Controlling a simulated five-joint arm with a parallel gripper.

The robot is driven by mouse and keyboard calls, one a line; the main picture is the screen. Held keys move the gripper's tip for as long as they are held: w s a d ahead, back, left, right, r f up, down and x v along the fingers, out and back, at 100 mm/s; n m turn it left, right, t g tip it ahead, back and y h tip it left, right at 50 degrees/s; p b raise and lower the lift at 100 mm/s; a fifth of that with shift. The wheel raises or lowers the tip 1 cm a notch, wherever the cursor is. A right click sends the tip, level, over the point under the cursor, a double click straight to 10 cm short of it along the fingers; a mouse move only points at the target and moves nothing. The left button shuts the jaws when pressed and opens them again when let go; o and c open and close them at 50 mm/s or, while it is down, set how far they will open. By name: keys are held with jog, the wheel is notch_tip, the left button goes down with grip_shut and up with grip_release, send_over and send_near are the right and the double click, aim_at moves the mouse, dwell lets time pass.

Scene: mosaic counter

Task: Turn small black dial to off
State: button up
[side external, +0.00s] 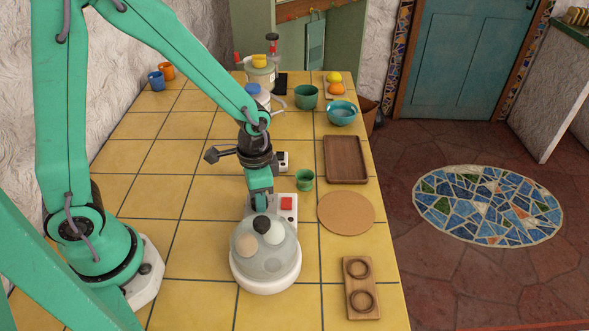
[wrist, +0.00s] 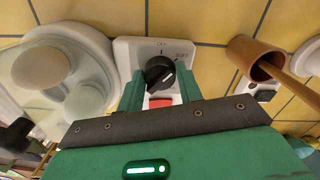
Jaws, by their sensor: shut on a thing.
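The small black dial (wrist: 160,74) sits on a white control panel (wrist: 124,52) in the wrist view. Its white pointer line slants toward the upper right, near the printed "SOFT" label. My gripper (wrist: 160,84) is shut on the dial, with one green finger on each side. In the side view my gripper (side external: 262,198) points down over the panel and hides the dial. A red switch (wrist: 161,102) is partly visible below the dial, and it also shows in the side view (side external: 286,203). The panel belongs to a white egg cooker (side external: 265,280) with a clear lid and eggs.
A green cup (side external: 304,179), a brown tray (side external: 346,160) and a round cork mat (side external: 345,212) are right of the cooker. A wooden holder with two rings (side external: 361,288) lies at the front right. The yellow tiled counter (side external: 190,245) is clear left of the cooker.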

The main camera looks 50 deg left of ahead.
jog(key=n, duration=0.3)
jog(key=shift+w+a+n, duration=0.1)
jog(key=shift+w+n, duration=0.1)
jog(key=shift+n, duration=0.2)
jog(key=n, duration=0.4)
jog(key=shift+s, duration=0.15)
jog(key=shift+t, duration=0.3)
jog(key=o, duration=0.7)
jog(key=shift+r, duration=3.4)
jog(key=shift+s+r, duration=0.1)
jog(key=shift+r, duration=0.4)
